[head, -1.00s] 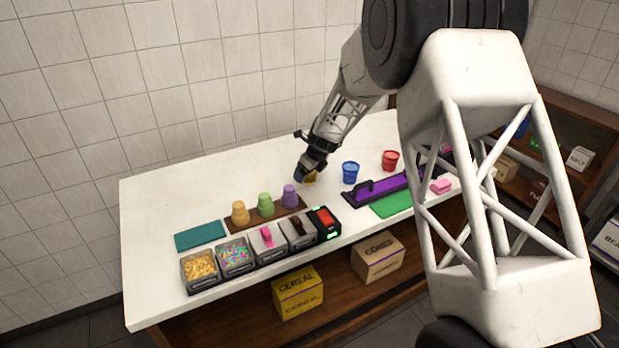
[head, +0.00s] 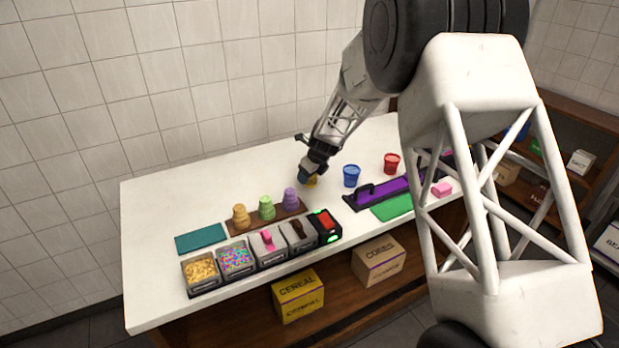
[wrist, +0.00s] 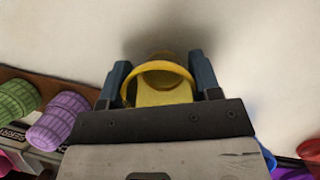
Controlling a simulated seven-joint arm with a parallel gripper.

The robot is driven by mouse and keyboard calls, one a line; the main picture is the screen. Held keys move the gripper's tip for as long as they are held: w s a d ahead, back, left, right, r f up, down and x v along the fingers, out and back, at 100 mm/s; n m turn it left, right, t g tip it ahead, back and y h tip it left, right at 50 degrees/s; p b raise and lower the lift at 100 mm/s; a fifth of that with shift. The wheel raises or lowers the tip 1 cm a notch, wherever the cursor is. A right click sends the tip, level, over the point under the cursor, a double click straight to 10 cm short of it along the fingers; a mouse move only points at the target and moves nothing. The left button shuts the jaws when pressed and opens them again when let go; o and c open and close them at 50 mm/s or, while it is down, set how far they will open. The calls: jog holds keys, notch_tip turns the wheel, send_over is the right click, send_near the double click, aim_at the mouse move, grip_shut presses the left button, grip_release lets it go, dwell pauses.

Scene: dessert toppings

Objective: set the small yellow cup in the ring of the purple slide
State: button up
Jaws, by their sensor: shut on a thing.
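The small yellow cup (wrist: 162,88) is between the two blue-grey fingers of my gripper (wrist: 158,80) in the wrist view. My gripper is shut on it. In the head view the cup (head: 312,181) shows partly below my gripper (head: 308,177), close to the white table; I cannot tell whether it touches the table. The purple slide (head: 378,192) lies to the right of my gripper, behind the green mat (head: 393,208). The ring of the slide is not clear, and my arm hides the slide's right part.
A blue cup (head: 351,175) and a red cup (head: 391,162) stand right of my gripper. Topping bins (head: 237,258) line the front edge. The table's back left is clear.

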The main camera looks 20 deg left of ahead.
notch_tip(320, 180, up, 10)
dwell(0.6)
jog(key=shift+d, duration=0.1)
dwell(0.7)
jog(key=s+d+f+m+t+h, duration=0.1)
jog(key=d+m, duration=0.3)
jog(key=d, duration=1.4)
jog(key=s+d+f+m+t+h, duration=0.1)
jog(key=d+m, duration=0.4)
jog(key=d, duration=1.3)
jog(key=shift+s+d+f+t, duration=0.25)
jog(key=shift+s+f+t, duration=0.05)
jog(key=shift+s+f, duration=0.35)
jog(key=shift+w, duration=0.2)
jog(key=w, duration=0.5)
jog(key=w+a+f, duration=0.1)
jog(key=w, duration=0.4)
jog(key=w+a, duration=0.1)
jog(key=w, duration=0.4)
jog(key=shift+w+f, duration=0.25)
jog(key=shift+w, duration=0.05)
jog(key=shift+f, duration=1.8)
